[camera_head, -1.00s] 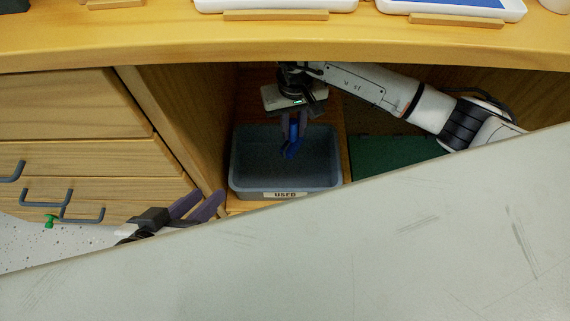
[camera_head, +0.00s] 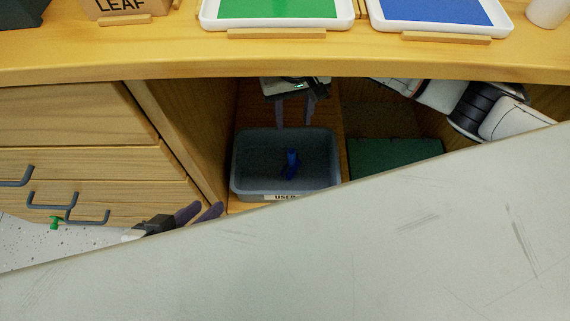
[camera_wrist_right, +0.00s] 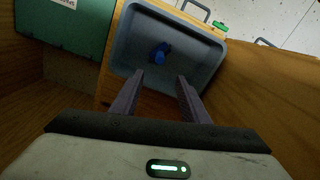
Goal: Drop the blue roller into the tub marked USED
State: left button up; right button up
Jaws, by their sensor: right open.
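The grey tub (camera_head: 240,178) marked USED stands on the wooden shelf inside the cabinet. Its label is partly cut off by the pale surface in front. The blue roller (camera_head: 290,164) is inside the tub, and it also shows there in the right wrist view (camera_wrist_right: 160,54). My right gripper (camera_head: 294,124) is open and empty above the tub's back rim. In the right wrist view its two fingers (camera_wrist_right: 156,76) are apart, with the roller clear beyond them. My left gripper (camera_head: 203,211) is low at left, by the drawers; its fingertips look apart.
A dark green box (camera_head: 395,152) stands right of the tub. The cabinet top (camera_head: 200,58) overhangs, with a green tray (camera_head: 275,9) and a blue tray (camera_head: 440,14) on it. Drawers with handles (camera_head: 68,205) are at left. A large pale surface (camera_head: 330,250) covers the foreground.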

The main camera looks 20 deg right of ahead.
jog(key=shift+r, duration=0.45)
jog(key=shift+r, duration=0.2)
